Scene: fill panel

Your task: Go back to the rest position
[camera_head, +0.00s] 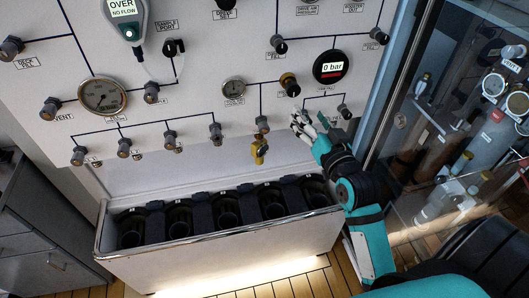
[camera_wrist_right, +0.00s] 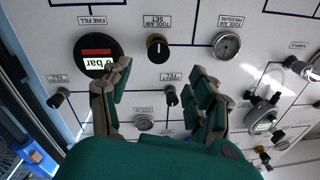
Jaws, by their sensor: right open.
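My right gripper (camera_head: 312,120) is at the lower right of the white panel (camera_head: 200,62), on the teal and black arm that comes in from the lower right. In the right wrist view my right gripper (camera_wrist_right: 158,88) has its two fingers spread with nothing held between them. A small dark knob (camera_wrist_right: 171,96) shows between the fingers; whether they touch the panel is unclear. The round digital gauge (camera_head: 331,67) reads 0 bar and sits above the gripper; it also shows in the wrist view (camera_wrist_right: 97,52). My left gripper is not in view.
A bin (camera_head: 215,262) with several dark round holders stands below the panel. A glass-fronted cabinet (camera_head: 375,85) with cylinders is on the right. Grey drawers (camera_head: 40,235) stand at left. Wooden floor shows below.

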